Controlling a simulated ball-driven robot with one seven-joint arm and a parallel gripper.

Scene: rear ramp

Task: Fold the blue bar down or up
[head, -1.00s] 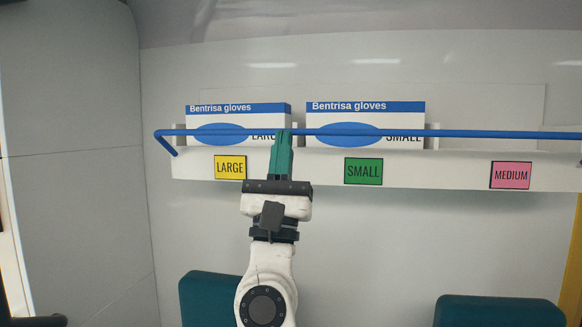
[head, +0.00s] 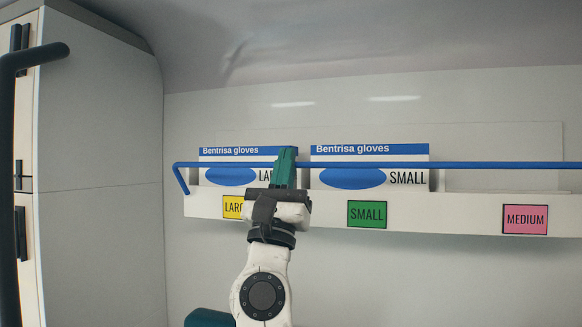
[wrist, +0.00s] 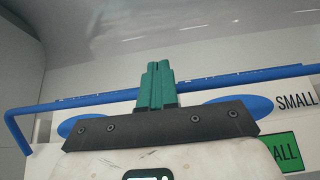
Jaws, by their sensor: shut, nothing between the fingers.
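The blue bar (head: 480,165) runs level across the front of the glove boxes in the head view, above the white shelf front. Its left end bends down to the shelf at the far left. It also crosses the wrist view (wrist: 240,78), with its bent left end visible. My gripper (head: 286,150) is shut and empty, its green fingers pointing up. The fingers overlap the bar between the two boxes and their tips rise above it. In the wrist view the fingers (wrist: 156,66) hide part of the bar; I cannot tell whether they touch it.
Glove boxes marked LARGE (head: 228,152) and SMALL (head: 368,150) stand behind the bar on the white shelf (head: 430,218). The space above the MEDIUM label (head: 525,219) holds no box. A grey cabinet side (head: 100,200) stands at left. A dark handle (head: 8,190) is nearer on the left.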

